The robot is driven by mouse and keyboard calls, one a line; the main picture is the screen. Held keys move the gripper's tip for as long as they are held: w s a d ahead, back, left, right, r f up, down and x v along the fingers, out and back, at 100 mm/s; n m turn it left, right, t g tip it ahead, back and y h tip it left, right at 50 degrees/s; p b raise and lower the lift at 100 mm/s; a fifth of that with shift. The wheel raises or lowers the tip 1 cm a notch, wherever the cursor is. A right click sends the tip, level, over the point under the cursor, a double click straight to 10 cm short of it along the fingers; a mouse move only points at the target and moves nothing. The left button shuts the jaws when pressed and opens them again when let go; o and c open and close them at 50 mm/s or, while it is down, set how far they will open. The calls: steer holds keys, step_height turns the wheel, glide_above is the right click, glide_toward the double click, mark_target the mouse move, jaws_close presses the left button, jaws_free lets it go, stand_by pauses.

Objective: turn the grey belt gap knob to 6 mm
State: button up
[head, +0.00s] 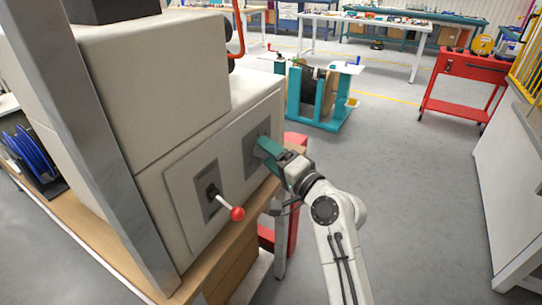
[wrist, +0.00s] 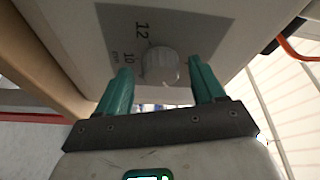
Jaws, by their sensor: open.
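The grey belt gap knob (wrist: 160,64) is a round, pale knob on a dark grey scale plate (wrist: 185,30). The numbers 12 and 10 and the letters mm are readable beside it; a 6 and the knob's pointer cannot be made out. My gripper (wrist: 160,76) is open, with one teal finger on each side of the knob and a visible space between each finger and the knob. In the head view my gripper (head: 266,149) reaches the plate (head: 252,150) on the machine's front, and the knob is hidden behind it.
A lever with a red ball (head: 237,213) sticks out of the same beige machine (head: 178,190), left of my gripper. A wooden bench edge (head: 205,280) runs below. A red cart (head: 465,85) and teal reel stand (head: 325,100) stand farther off, with open floor between.

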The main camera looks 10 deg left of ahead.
steer(key=v, duration=1)
steer(key=shift+s+d, duration=0.25)
steer(key=shift+d, duration=0.05)
steer(key=shift+f, duration=0.1)
steer(key=s+d+f+n+g+h+p, duration=0.4)
steer(key=s+d+f+h, duration=0.4)
steer(key=s+d+f, duration=0.8)
steer(key=s+d+f+g+h, duration=0.1)
steer(key=s+d+g+h, duration=0.1)
steer(key=s+d, duration=0.2)
steer(key=s+d+f+g+h+p, duration=0.1)
steer(key=s+d, duration=0.3)
steer(key=s, duration=0.6)
steer(key=s+d+f+g+h+p, duration=0.1)
steer(key=s+d+f+g+h, duration=0.1)
steer(key=s, duration=0.5)
steer(key=shift+s+d+f+g+h, duration=0.3)
steer(key=shift+d+f+g+h, duration=0.1)
steer(key=shift+d+g+h, duration=0.55)
steer(key=shift+c, duration=0.2)
